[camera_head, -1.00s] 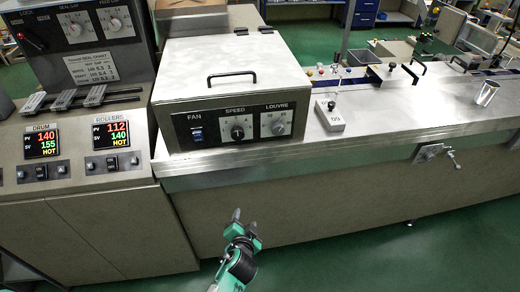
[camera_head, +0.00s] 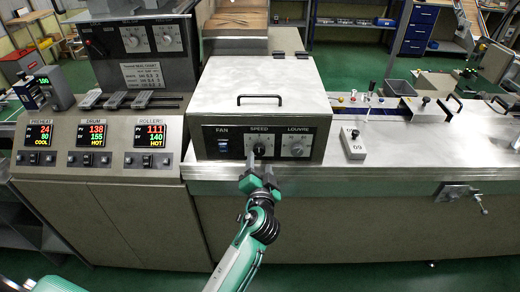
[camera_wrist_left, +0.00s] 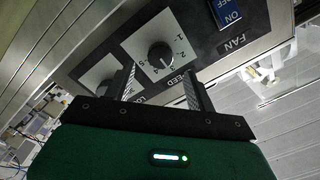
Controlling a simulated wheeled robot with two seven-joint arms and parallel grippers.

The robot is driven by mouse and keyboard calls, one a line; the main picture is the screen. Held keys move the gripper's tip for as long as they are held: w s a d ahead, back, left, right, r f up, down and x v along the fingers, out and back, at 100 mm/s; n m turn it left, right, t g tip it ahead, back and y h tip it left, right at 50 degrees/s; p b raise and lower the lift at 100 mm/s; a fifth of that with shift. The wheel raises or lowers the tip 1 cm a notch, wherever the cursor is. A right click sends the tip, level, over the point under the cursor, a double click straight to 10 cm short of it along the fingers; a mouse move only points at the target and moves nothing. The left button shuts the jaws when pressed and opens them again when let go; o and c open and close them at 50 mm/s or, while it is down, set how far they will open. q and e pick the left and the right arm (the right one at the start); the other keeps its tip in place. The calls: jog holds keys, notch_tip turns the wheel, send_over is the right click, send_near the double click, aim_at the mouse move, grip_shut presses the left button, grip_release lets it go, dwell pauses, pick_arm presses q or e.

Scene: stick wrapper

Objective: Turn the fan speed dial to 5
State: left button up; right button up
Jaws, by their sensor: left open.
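The fan speed dial (camera_head: 259,150) is a black knob on a white plate under the word SPEED, on the front of the grey box. In the left wrist view the speed dial (camera_wrist_left: 160,56) shows with numbers around it; its white pointer mark is toward the lower side, near 3 or 4, though I cannot read it exactly. My left gripper (camera_head: 258,172) is open in front of the dial, just below it in the head view. In the left wrist view its two fingers (camera_wrist_left: 160,88) stand apart, with the knob beyond and between them, seemingly not touching.
A blue fan switch (camera_head: 223,146) is left of the dial and the louvre dial (camera_head: 297,150) is right of it. The box's lid has a black handle (camera_head: 260,98). Display panels (camera_head: 90,134) are left.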

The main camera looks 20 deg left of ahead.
aim_at(259, 152)
pick_arm(q)
jog(key=p+x, duration=0.1)
jog(key=x, duration=0.3)
jog(key=shift+w+a+r, duration=0.1)
jog(key=shift+w, duration=0.05)
jog(key=shift+w+a, duration=0.15)
jog(key=shift+w, duration=0.35)
pick_arm(e)
jog(key=shift+d+r, duration=0.55)
jog(key=shift+r, duration=0.35)
pick_arm(q)
jog(key=c, duration=1)
pick_arm(e)
jog(key=shift+a, duration=0.1)
